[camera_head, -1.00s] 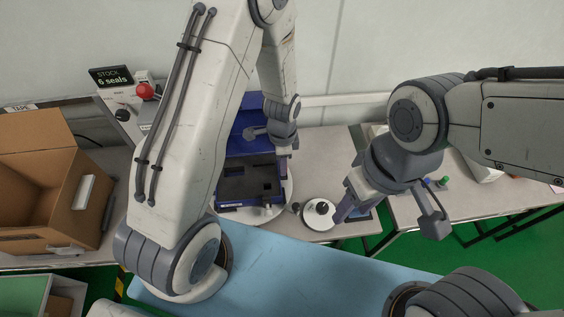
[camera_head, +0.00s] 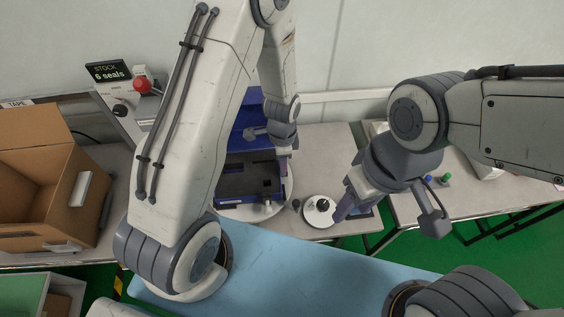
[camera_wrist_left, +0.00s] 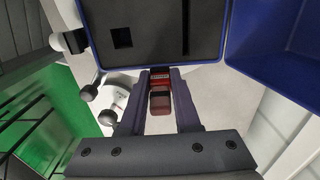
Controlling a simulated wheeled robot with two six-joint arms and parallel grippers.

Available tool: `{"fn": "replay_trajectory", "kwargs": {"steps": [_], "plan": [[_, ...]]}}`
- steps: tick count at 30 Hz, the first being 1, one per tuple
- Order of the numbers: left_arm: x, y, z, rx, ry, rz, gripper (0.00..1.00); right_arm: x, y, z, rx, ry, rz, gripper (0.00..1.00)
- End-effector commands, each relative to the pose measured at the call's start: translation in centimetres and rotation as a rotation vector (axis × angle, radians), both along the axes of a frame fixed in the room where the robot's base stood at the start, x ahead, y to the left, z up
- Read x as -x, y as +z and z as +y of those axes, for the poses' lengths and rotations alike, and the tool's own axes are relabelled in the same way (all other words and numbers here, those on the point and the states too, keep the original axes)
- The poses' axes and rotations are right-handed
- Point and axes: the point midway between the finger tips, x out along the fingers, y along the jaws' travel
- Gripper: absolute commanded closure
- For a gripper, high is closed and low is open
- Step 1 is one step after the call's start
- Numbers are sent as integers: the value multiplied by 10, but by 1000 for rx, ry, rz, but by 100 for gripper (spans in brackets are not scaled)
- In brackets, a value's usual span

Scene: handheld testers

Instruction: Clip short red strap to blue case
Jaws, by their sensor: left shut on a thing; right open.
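The open blue case (camera_head: 222,190) lies on a round white turntable, its dark foam insert facing up and its lid raised behind. In the left wrist view, the case's blue rim and foam (camera_wrist_left: 150,40) fill the top. My left gripper (camera_head: 284,156) is at the case's right side. In the left wrist view, its fingers (camera_wrist_left: 161,85) are shut on the short red strap (camera_wrist_left: 160,80), which lies right by the case's rim. I cannot tell whether the strap is clipped on. My right gripper (camera_head: 342,208) is open, right of the case.
A round white device with a black knob (camera_head: 321,206) stands between the case and my right gripper. A cardboard box (camera_head: 40,190) is at the left. A stock sign (camera_head: 109,72) and a red button (camera_head: 141,85) stand behind. A blue mat (camera_head: 270,270) in front is clear.

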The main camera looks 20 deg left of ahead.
Motion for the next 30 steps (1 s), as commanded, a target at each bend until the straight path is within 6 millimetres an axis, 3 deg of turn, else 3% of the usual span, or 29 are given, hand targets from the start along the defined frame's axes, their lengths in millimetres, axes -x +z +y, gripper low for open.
{"fn": "replay_trajectory", "kwargs": {"steps": [1, 2, 3, 4, 17, 30], "plan": [[0, 0, 0, 0, 0, 0, 100, 0, 0, 0, 0, 0, 0, 50], [0, 0, 0, 0, 0, 0, 58, 0, 0, 0, 0, 0, 0, 50], [0, 0, 0, 0, 0, 0, 42, 0, 0, 0, 0, 0, 0, 50], [0, 0, 0, 0, 0, 0, 34, 0, 0, 0, 0, 0, 0, 50], [-1, 9, 0, 0, 0, -2, 34, 0, -1, 0, 0, 0, 0, 50], [-1, 87, 0, 1, 0, -5, 34, 0, -6, 0, 0, 0, 0, 50]]}}
